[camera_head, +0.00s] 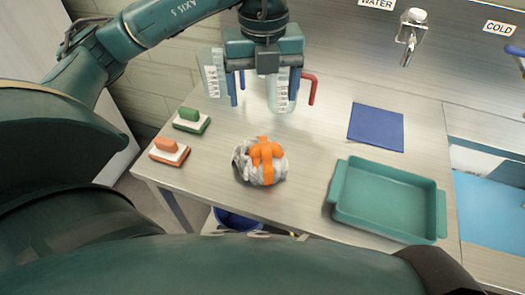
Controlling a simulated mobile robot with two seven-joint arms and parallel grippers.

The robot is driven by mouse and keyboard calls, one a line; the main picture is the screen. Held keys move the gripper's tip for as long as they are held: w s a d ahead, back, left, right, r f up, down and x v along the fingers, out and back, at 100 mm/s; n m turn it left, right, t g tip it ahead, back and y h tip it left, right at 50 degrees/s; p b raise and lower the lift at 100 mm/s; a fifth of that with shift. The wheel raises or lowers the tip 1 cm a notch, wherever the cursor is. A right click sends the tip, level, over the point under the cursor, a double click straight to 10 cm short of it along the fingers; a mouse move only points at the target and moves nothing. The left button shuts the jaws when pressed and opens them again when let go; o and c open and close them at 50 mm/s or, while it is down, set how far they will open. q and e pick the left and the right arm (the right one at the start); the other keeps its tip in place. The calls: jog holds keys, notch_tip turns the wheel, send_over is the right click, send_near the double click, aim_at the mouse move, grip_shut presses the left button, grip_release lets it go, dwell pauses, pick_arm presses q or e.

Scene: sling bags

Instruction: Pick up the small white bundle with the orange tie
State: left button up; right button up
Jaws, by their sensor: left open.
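The small white bundle (243,166) with an orange tie (267,156) sits on the light worktop, near its front edge and left of the teal tray. My left gripper (264,97) hangs from the top of the view, pointing down, with its jaws apart and nothing between them that I can tell is held. It appears above and behind the bundle, clear of it. My right gripper does not show.
Clear measuring jugs, one (212,76) at left and one with a red handle (311,88), stand behind. A green-topped brush (191,120) and an orange-topped brush (169,151) lie left. A teal tray (388,233) and blue mat (376,127) are right. Worktop around the bundle is clear.

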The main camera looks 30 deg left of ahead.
pick_arm(q)
send_over(265, 141)
jog(key=f, duration=0.7)
jog(key=shift+s+a, duration=0.15)
jog(key=shift+s, duration=0.1)
jog(key=shift+w+f+p, duration=0.2)
jog(key=shift+f+p, duration=0.35)
jog(key=shift+f, duration=2.2)
jog(key=c, duration=1.5)
